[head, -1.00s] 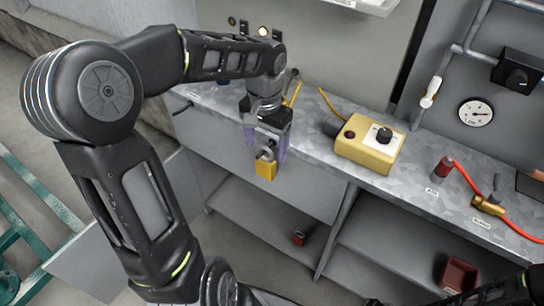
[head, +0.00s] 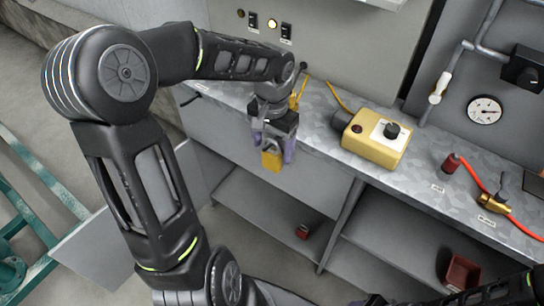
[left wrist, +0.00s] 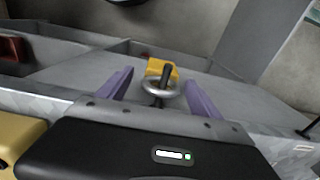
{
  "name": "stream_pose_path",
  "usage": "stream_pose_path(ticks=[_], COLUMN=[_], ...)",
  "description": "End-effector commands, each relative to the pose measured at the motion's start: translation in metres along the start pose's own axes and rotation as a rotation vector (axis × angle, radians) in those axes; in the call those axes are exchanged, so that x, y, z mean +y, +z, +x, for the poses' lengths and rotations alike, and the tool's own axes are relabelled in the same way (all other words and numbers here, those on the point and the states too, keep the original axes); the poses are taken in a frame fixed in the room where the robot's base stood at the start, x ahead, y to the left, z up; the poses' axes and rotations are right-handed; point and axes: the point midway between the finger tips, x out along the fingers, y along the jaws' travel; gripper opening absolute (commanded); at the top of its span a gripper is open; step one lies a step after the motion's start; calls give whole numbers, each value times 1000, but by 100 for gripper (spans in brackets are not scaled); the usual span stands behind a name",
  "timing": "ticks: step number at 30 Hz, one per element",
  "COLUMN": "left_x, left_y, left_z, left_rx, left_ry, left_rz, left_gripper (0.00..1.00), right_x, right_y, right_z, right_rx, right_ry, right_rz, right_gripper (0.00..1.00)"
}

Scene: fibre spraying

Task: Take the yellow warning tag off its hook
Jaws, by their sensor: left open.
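The yellow warning tag (head: 271,161) hangs in front of the bench's front edge in the head view. In the left wrist view the tag (left wrist: 156,67) shows beyond a grey metal ring (left wrist: 160,90) and a dark peg-like part (left wrist: 166,75), perhaps the hook. My left gripper (head: 273,150) points down, with its purple fingers apart on either side of the tag and ring. In the left wrist view the open fingers (left wrist: 160,88) flank the ring with gaps on both sides. How the tag joins the hook is unclear.
A yellow control box (head: 375,140) with a black knob stands on the grey bench (head: 325,133). A red cylinder (head: 451,163) and a brass fitting with a red hose (head: 495,203) are to the right. Shelves below hold a red bin (head: 462,272).

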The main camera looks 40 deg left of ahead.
Motion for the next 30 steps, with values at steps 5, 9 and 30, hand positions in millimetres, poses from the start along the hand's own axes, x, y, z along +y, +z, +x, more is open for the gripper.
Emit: stream_pose_path(ticks=[5,9,30], left_x=[-1,-1,-2], left_y=[2,1,0], left_z=[26,43,46], left_rx=[-6,-4,0], left_ry=[4,2,1], left_rz=[0,-1,-1], left_gripper=[74,74,70], right_x=[-1,-1,-1], right_y=[0,0,0], right_z=[-3,-2,-2], right_rx=[0,0,0], right_ry=[0,0,0], right_rz=[0,0,0], right_gripper=[36,36,36])
